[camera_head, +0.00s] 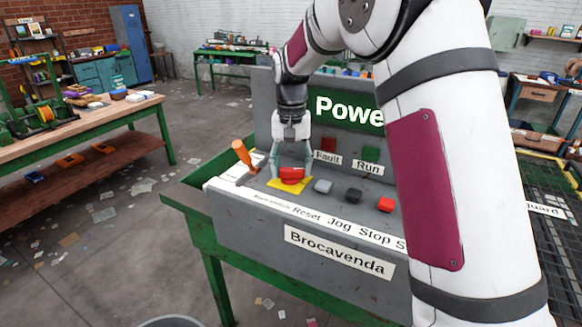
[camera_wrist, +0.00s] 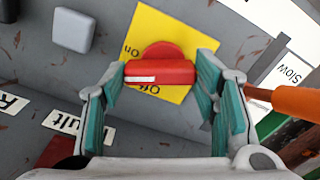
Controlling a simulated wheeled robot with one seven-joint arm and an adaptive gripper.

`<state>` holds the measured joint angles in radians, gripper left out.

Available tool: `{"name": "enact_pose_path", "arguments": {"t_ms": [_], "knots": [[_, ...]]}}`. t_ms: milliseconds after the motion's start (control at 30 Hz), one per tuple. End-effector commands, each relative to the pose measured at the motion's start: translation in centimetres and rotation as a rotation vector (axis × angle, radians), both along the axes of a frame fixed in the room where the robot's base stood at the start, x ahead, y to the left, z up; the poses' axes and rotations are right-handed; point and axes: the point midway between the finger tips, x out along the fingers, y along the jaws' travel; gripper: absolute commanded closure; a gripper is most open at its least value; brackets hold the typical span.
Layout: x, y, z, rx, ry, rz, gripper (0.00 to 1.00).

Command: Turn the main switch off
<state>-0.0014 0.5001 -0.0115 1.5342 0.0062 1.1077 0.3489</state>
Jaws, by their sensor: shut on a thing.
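The main switch is a red rotary handle (camera_head: 291,174) on a yellow plate (camera_head: 276,184), on the sloped top of the grey console. In the wrist view the red handle (camera_wrist: 172,72) lies crosswise on the yellow plate (camera_wrist: 182,28). A white line marks its left half. "On" is printed on the plate at the upper left of the handle and "Off" just below it. My gripper (camera_wrist: 160,73) has its teal-padded fingers at the two ends of the handle and is shut on it. In the head view my gripper (camera_head: 291,170) comes down from above.
An orange lever (camera_head: 242,154) stands close left of the switch; it also shows in the wrist view (camera_wrist: 285,100). A grey button (camera_head: 323,186), a black button (camera_head: 353,195) and a red button (camera_head: 386,204) are to the right. Red and green lamps stand behind.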

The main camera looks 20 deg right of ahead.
Motion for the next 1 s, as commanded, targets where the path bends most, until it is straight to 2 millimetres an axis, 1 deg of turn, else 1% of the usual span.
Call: {"name": "enact_pose_path", "arguments": {"t_ms": [700,1000], "knots": [[0.22,-0.05,-0.02,0.000,0.000,0.680,0.73],[0.28,0.03,-0.01,0.001,-0.001,0.935,0.73]]}}
